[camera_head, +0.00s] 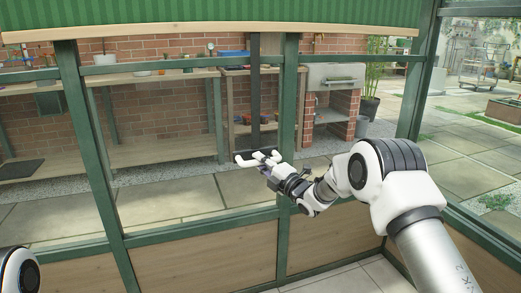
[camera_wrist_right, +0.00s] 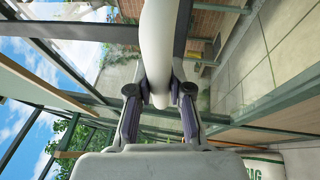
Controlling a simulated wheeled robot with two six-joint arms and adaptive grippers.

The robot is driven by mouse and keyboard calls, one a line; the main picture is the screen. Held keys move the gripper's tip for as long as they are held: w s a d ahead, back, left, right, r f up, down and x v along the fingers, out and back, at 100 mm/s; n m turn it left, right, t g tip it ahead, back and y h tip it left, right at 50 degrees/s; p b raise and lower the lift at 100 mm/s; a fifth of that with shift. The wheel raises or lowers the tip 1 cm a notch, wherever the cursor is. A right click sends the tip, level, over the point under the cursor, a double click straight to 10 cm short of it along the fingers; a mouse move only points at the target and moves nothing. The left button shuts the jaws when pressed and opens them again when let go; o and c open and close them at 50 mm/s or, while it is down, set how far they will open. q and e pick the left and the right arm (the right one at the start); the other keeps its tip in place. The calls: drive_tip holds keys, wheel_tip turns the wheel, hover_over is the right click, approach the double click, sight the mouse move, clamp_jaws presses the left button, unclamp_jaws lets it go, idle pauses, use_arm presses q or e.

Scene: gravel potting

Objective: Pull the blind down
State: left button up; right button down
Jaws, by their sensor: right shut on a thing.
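The green blind (camera_head: 220,12) hangs across the top of the window in the head view, with a pale wooden bar (camera_head: 190,31) along its lower edge. A dark strap (camera_head: 255,95) runs down from the bar to a white handle (camera_head: 244,161). My right gripper (camera_head: 272,168) is at this handle, in front of the window. In the right wrist view the white handle (camera_wrist_right: 158,45) passes between the two dark fingers of my right gripper (camera_wrist_right: 159,95), which are shut on it. Only a piece of my left arm shows at the lower left of the head view; its gripper is out of view.
Green window posts (camera_head: 289,110) and a rail (camera_head: 200,231) stand close behind my right gripper. Beyond them are a wooden bench (camera_head: 150,152), a brick grill (camera_head: 335,95) and paving. In the wrist view a white sack with green lettering (camera_wrist_right: 264,163) shows at the lower right.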

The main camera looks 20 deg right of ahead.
use_arm(q)
wheel_tip(320, 180, down, 2)
drive_tip(key=shift+f+b, duration=0.15)
drive_tip(key=shift+b, duration=0.6)
use_arm(e)
wheel_tip(320, 180, down, 5)
drive_tip(key=shift+r, duration=0.1)
drive_tip(key=c, duration=1.1)
unclamp_jaws()
drive_tip(key=shift+w+f, duration=0.1)
drive_tip(key=shift+f, duration=0.15)
drive_tip(key=shift+o, duration=0.2)
drive_tip(key=shift+r, duration=0.15)
drive_tip(key=v, duration=1.2)
